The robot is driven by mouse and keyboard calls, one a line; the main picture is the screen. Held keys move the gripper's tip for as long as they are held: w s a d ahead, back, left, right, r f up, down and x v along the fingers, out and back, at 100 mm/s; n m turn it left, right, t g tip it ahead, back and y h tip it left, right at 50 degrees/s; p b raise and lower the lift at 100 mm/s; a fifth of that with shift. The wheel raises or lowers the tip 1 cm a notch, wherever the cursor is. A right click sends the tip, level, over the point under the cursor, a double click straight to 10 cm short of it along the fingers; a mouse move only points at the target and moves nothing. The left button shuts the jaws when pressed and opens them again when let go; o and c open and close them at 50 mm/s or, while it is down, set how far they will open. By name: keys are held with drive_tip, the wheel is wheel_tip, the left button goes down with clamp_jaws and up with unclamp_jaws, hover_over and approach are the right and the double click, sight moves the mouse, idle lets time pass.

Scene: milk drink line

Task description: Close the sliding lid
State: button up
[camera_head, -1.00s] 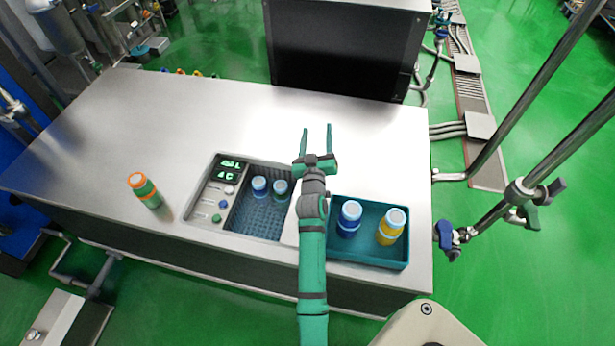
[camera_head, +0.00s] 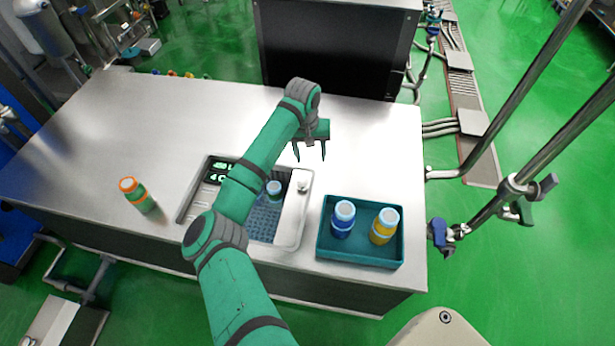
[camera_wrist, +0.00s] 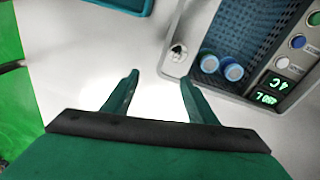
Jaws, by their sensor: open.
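The sliding lid (camera_head: 291,212) is a pale panel at the right end of the sunken cooler well (camera_head: 264,222), which is open to its left. A small round knob (camera_head: 304,186) stands on the lid; it also shows in the wrist view (camera_wrist: 178,52). My gripper (camera_head: 310,156) is open and empty, fingers pointing down, behind the knob and apart from it. In the wrist view my gripper (camera_wrist: 160,80) has clear counter between its fingers. Blue-capped bottles (camera_wrist: 231,69) stand in the well. My arm hides part of the well in the head view.
A teal tray (camera_head: 360,258) right of the well holds a blue bottle (camera_head: 343,219) and a yellow bottle (camera_head: 384,226). An orange-capped green bottle (camera_head: 138,195) stands on the counter at left. A display (camera_wrist: 272,90) and buttons line the well. The counter behind is clear.

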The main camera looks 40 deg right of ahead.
sight(302, 181)
drive_tip(key=shift+y, duration=0.7)
drive_tip(key=a+f, duration=0.1)
drive_tip(key=f, duration=0.2)
drive_tip(key=a+f, duration=0.1)
drive_tip(key=f, duration=0.3)
drive_tip(key=a+f, duration=0.1)
drive_tip(key=f, duration=0.2)
drive_tip(key=shift+w+a+f, duration=0.1)
drive_tip(key=shift+w+f, duration=0.1)
drive_tip(key=shift+c, duration=0.7)
